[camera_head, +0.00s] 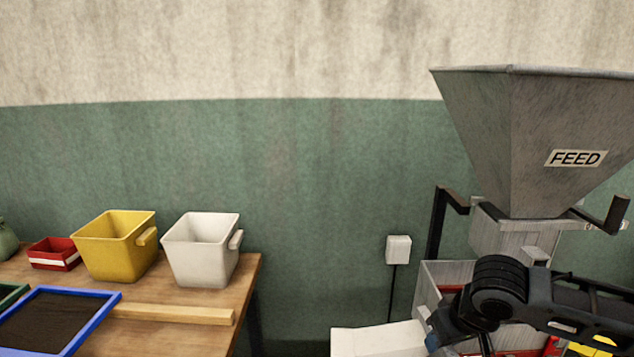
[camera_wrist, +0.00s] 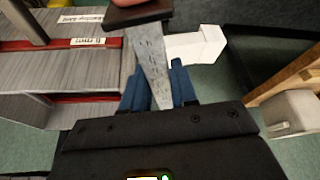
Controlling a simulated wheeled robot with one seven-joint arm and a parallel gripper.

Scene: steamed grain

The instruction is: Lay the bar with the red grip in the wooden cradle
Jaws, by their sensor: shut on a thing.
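My gripper (camera_wrist: 157,88) has blue fingers and is shut on a flat grey metal bar (camera_wrist: 151,62) in the wrist view. The bar runs between the fingers to a dark crosspiece (camera_wrist: 139,13); a bit of its red grip (camera_wrist: 130,3) shows at the top edge, the rest is cut off. In the head view my gripper (camera_head: 432,342) is at the lower right, in front of the feed machine, with only a blue part of it visible; the bar cannot be made out there. I cannot identify the wooden cradle in either view.
The grey machine with a FEED hopper (camera_head: 520,140) stands at right, a white block (camera_head: 378,341) beside it. On the wooden table (camera_head: 247,272) at left are a white bin (camera_head: 200,255), yellow bin (camera_head: 115,250), red box (camera_head: 53,254), blue-rimmed tray (camera_head: 98,318) and wooden strip (camera_head: 175,314).

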